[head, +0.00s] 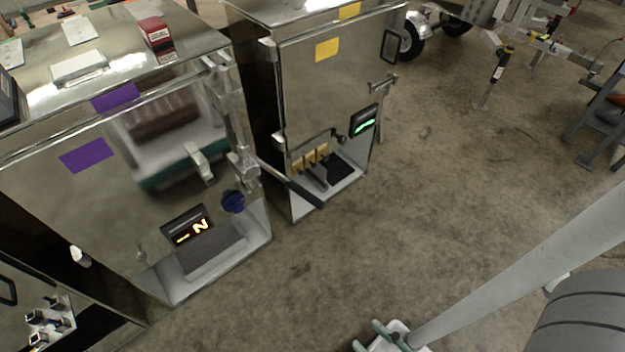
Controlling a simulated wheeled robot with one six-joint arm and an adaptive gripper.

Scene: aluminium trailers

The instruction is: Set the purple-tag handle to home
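The purple-tag cabinet (60,190) is a shiny metal box at the left. It has one purple tag (86,155) on its front and another (115,97) near the top edge. A small light handle (199,163) shows on the front's right side. A dark blue knob (233,201) is lower down, beside a lit display (189,226). A dark lever (292,184) slopes down to the right between this cabinet and the yellow-tag one; I cannot tell which it belongs to.
The yellow-tag cabinet (310,90) stands close to the right, with a green display (363,121). Another panel with knobs (50,322) is at bottom left. Trailer parts (520,40) stand at the upper right. The concrete floor (430,190) is clear in the middle.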

